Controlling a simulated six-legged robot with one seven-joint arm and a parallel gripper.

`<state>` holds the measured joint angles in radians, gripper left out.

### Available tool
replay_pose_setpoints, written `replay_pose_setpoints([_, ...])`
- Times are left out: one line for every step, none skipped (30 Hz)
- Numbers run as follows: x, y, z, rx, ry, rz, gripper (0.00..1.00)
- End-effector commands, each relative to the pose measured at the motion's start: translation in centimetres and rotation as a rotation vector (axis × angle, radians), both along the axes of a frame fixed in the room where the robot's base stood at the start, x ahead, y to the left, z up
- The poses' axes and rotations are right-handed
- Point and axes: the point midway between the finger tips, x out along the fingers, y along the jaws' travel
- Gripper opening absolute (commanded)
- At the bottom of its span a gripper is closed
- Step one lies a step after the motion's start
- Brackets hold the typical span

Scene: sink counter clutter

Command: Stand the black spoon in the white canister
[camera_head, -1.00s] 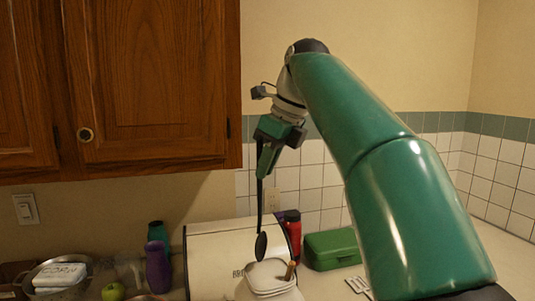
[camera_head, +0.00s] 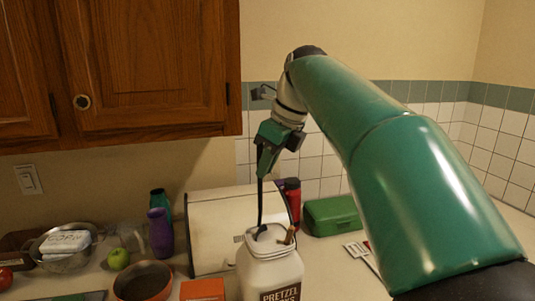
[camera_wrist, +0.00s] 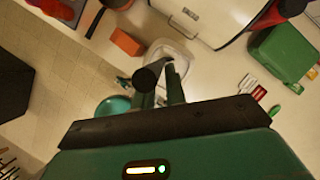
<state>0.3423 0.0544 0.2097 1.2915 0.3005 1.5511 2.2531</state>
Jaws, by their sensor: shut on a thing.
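My gripper (camera_head: 264,170) is shut on the black spoon (camera_head: 260,204) by its upper handle, above the white canister (camera_head: 267,270) with "PRETZEL" lettering. The spoon hangs nearly upright, bowl down, and its lower end is at the canister's open mouth. Most of the bowl is hidden by the rim, so its depth inside cannot be told. A brown wooden piece (camera_head: 289,235) also sticks out of the mouth on the right. In the wrist view, the gripper fingers (camera_wrist: 160,92) show with the dark spoon (camera_wrist: 150,76) in front of the canister's pale rim (camera_wrist: 184,50).
A cream bread box (camera_head: 215,215) stands behind the canister. A green box (camera_head: 332,216) is to the right, a purple bottle (camera_head: 160,233) to the left. An orange box (camera_head: 202,289), brown bowl (camera_head: 143,282) and green apple (camera_head: 119,258) lie left. Wooden cabinets (camera_head: 150,65) hang above.

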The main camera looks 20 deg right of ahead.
Motion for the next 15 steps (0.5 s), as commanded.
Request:
replay_pose_setpoints([0.0, 0.0, -0.3, 0.0, 0.0, 0.0, 0.0])
replay_pose_setpoints([0.0, 0.0, -0.6, 0.0, 0.0, 0.0, 0.0])
replay_pose_setpoints([0.0, 0.0, -0.8, 0.0, 0.0, -0.001, 0.0])
replay_pose_setpoints([-0.1, 0.0, -1.1, 0.0, 0.0, -0.001, 0.0])
replay_pose_setpoints([-0.1, 0.0, -1.3, 0.0, 0.001, -0.001, 0.0])
replay_pose_setpoints([-0.1, 0.0, -1.6, 0.0, 0.001, -0.002, 0.0])
replay_pose_setpoints([-0.1, 0.0, -1.8, 0.0, 0.0, -0.002, 0.0])
replay_pose_setpoints([0.0, 0.0, -2.0, 0.0, 0.0, -0.001, 0.0])
replay_pose_setpoints([0.0, 0.0, -2.3, 0.0, 0.001, -0.001, 0.0])
replay_pose_setpoints([0.0, 0.0, -2.5, 0.0, 0.001, -0.001, 0.0])
replay_pose_setpoints([0.0, 0.0, -2.7, 0.0, 0.001, -0.001, 0.0])
replay_pose_setpoints([0.0, 0.0, -3.0, 0.0, 0.0, 0.0, 0.0])
replay_pose_setpoints([0.0, 0.0, -3.2, 0.0, 0.0, 0.0, 0.0])
replay_pose_setpoints([0.0, 0.0, -3.4, 0.0, 0.0, 0.0, 0.0])
replay_pose_setpoints([0.0, 0.0, -3.6, 0.0, 0.0, 0.0, 0.0])
